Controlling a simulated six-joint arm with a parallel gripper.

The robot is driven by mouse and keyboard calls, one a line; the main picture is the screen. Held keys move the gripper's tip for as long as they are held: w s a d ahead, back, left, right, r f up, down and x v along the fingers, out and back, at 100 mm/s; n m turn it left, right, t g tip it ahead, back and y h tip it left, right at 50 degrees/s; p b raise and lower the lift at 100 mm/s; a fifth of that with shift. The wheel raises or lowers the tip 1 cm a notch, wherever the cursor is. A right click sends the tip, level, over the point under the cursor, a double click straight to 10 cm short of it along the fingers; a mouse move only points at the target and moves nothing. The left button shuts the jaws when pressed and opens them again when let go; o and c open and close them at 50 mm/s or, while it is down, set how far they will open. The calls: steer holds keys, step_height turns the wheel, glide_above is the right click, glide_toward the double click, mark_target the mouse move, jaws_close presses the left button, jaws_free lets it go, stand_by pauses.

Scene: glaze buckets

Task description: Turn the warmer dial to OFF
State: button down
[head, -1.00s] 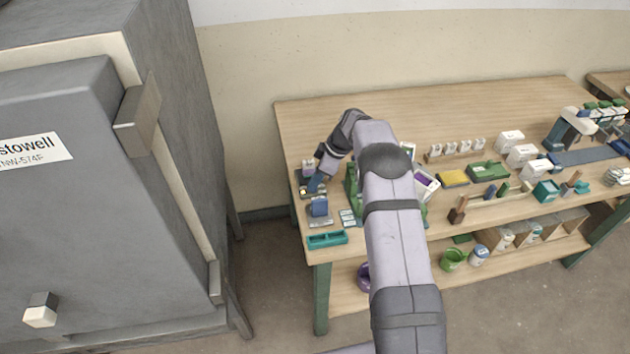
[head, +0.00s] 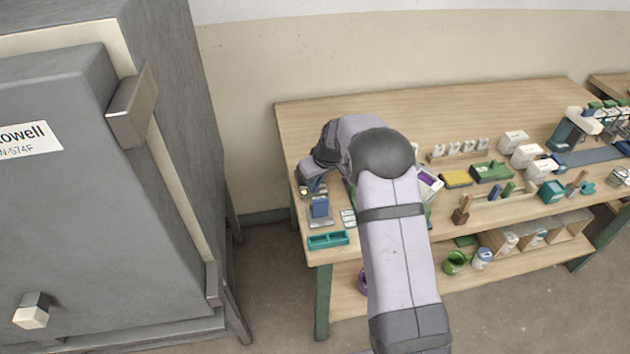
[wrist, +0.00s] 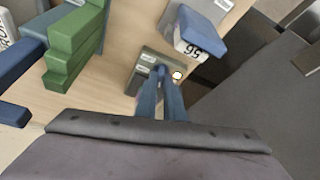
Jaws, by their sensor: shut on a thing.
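The warmer (wrist: 148,66) is a small grey-green box at the left end of the bench. It has pale labels and a round cream spot (wrist: 177,75) on its top. In the head view only a bit of it shows, with the small light spot (head: 303,192). My gripper (wrist: 161,72) has its blue fingers close together over the warmer's top, shut on what seems to be the dial. The fingers hide the dial, so its setting cannot be read. In the head view my gripper (head: 315,186) is partly covered by my wrist.
A grey stand with a blue block (head: 320,206) is right beside the warmer. Green stepped blocks (wrist: 75,45) stand on the other side. A teal tray (head: 328,240) lies at the bench's front edge. A large grey cabinet (head: 60,190) stands left of the bench.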

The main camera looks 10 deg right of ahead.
steer(key=shift+a+m+h+p, duration=0.15)
steer(key=shift+m+h+p, duration=0.3)
steer(key=shift+m, duration=0.75)
steer(key=m+h+b, duration=0.1)
steer(key=m, duration=0.1)
steer(key=shift+f+m, duration=0.1)
steer(key=shift+m, duration=0.2)
steer(key=m+h+b, duration=0.1)
steer(key=m+b, duration=0.2)
steer(key=shift+w+a+f, duration=0.1)
steer(key=shift+a+f, duration=0.05)
steer(key=m+b, duration=0.1)
steer(key=m, duration=0.1)
steer(key=m+g+h+b, duration=0.1)
steer(key=m, duration=0.1)
steer(key=shift+a+h, duration=0.1)
steer(key=shift+h, duration=0.15)
steer(key=m, duration=0.1)
steer(key=m+g, duration=0.1)
steer(key=m, duration=0.1)
steer(key=m+h, duration=0.1)
steer(key=shift+w+a+r+m+g+p, duration=0.1)
steer(key=shift+r+m+g+p, duration=0.2)
steer(key=shift+r+p, duration=0.1)
steer(key=shift+f+m+g+p, duration=0.1)
steer(key=shift+m+g+p, duration=0.3)
steer(key=shift+m+p, duration=0.75)
steer(key=shift+w+f+m+g+p, duration=0.1)
steer(key=shift+m+g+p, duration=0.2)
steer(key=shift+m+p, duration=0.45)
